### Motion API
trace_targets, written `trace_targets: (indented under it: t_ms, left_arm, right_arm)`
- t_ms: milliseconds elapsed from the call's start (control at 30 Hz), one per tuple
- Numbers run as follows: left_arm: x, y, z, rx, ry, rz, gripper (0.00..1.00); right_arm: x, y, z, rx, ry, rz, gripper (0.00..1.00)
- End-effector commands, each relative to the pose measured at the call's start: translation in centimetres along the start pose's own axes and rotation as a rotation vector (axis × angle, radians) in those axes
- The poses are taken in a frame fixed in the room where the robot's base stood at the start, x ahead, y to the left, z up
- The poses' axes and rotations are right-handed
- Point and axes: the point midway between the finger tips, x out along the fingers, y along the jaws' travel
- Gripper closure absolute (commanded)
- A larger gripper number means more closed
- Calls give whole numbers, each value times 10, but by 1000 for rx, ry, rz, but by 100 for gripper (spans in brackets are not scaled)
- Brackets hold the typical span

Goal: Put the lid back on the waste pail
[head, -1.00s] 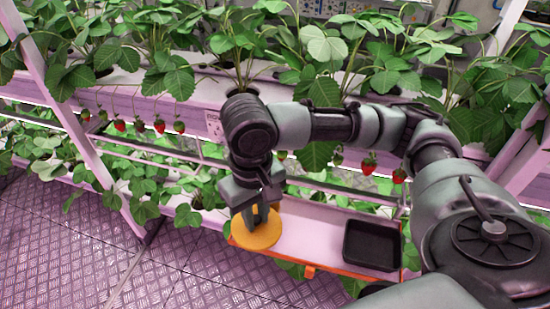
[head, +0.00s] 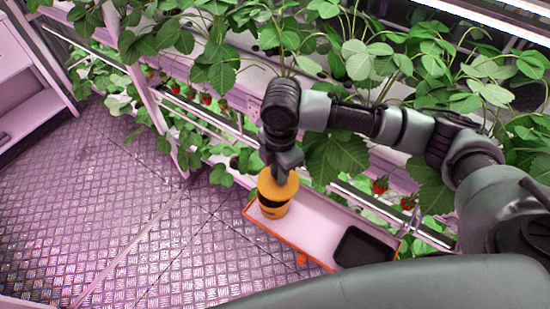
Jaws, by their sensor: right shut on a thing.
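The yellow-orange waste pail (head: 270,209) stands upright at the left end of a pale tray with an orange rim, with a dark mark on its side. Its round yellow lid (head: 268,187) is over the pail's mouth, under my right gripper (head: 282,172). My right gripper points down and is shut on the lid, its fingertips partly hidden by the wrist. The lid looks level with the pail's top, but I cannot tell whether it is fully seated. My left gripper is not in view.
A black shallow bin (head: 365,248) sits at the right end of the pale tray (head: 318,228). Strawberry plants on a rack (head: 215,45) hang close behind my right arm, with red berries low down. The metal plate floor (head: 110,210) at left is clear.

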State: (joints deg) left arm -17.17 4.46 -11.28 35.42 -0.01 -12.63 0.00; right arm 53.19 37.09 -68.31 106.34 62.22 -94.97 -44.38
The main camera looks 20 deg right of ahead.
Motion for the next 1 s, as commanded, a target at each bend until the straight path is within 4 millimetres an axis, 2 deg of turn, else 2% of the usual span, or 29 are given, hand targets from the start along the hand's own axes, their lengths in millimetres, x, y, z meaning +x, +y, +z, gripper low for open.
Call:
trace_targets:
  t_ms: [33, 100, 233, 367, 667, 1000]
  left_arm:
    - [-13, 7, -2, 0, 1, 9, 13]
    - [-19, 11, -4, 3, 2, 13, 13]
    - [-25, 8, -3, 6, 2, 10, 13]
    - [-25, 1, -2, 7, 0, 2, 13]
    - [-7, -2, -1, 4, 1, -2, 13]
    - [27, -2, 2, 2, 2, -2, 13]
  right_arm:
    - [-6, 2, -3, -88, -1, -2, 100]
    - [-4, 5, -4, -197, -5, -3, 100]
    - [-1, 8, -5, -333, -10, -4, 100]
    - [2, 10, -6, -387, -12, -5, 100]
    - [17, 10, -5, -391, -13, -4, 100]
    - [44, 10, -4, -391, -14, -3, 100]
